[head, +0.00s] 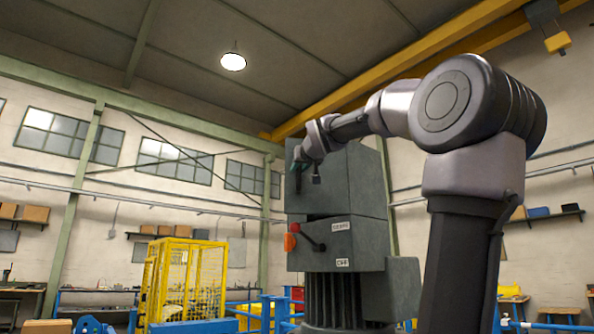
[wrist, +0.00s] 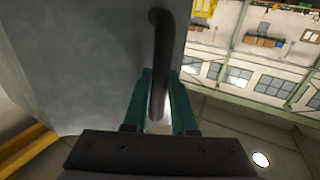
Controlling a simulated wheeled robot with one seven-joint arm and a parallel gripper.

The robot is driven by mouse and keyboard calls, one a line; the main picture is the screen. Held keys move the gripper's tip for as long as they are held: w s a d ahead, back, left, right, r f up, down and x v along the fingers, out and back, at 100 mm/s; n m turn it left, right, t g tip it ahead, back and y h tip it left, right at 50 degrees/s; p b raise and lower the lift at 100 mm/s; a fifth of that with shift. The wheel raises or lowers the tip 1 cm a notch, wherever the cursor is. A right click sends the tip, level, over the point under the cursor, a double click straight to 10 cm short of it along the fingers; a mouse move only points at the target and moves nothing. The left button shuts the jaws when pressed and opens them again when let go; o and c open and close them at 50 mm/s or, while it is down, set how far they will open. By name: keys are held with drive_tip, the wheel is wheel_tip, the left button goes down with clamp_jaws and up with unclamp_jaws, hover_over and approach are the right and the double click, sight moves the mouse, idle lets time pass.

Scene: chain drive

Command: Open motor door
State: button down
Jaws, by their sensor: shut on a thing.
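The grey motor cabinet (head: 350,190) stands at centre right in the head view, with a box-shaped upper part above a lower control section. In the wrist view its grey door panel (wrist: 80,60) fills the upper left. A dark bar handle (wrist: 160,55) stands off this panel. My gripper (wrist: 160,88) is shut on the handle, with one teal finger on each side of the bar. In the head view my gripper (head: 299,170) is at the upper part's left edge. The handle is hard to make out there. I cannot tell whether the door stands ajar.
Below the upper part are a black lever (head: 314,242), a red knob (head: 295,227), an orange piece (head: 289,242) and an OFF label (head: 342,263). A yellow cage (head: 185,280) and blue rails stand to the left. The air left of the cabinet looks clear.

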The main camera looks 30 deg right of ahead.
drive_tip(key=shift+s, duration=0.45)
drive_tip(key=s+d+n+g+y, duration=0.2)
drive_tip(key=s+d+n+y, duration=0.3)
drive_tip(key=s+y, duration=0.3)
drive_tip(key=s+d+n+g+y, duration=0.2)
drive_tip(key=s+d+n+y, duration=0.3)
drive_tip(key=s+n+y, duration=0.1)
drive_tip(key=shift+s+y, duration=0.9)
drive_tip(key=shift+y, duration=0.1)
drive_tip(key=c, duration=1)
unclamp_jaws()
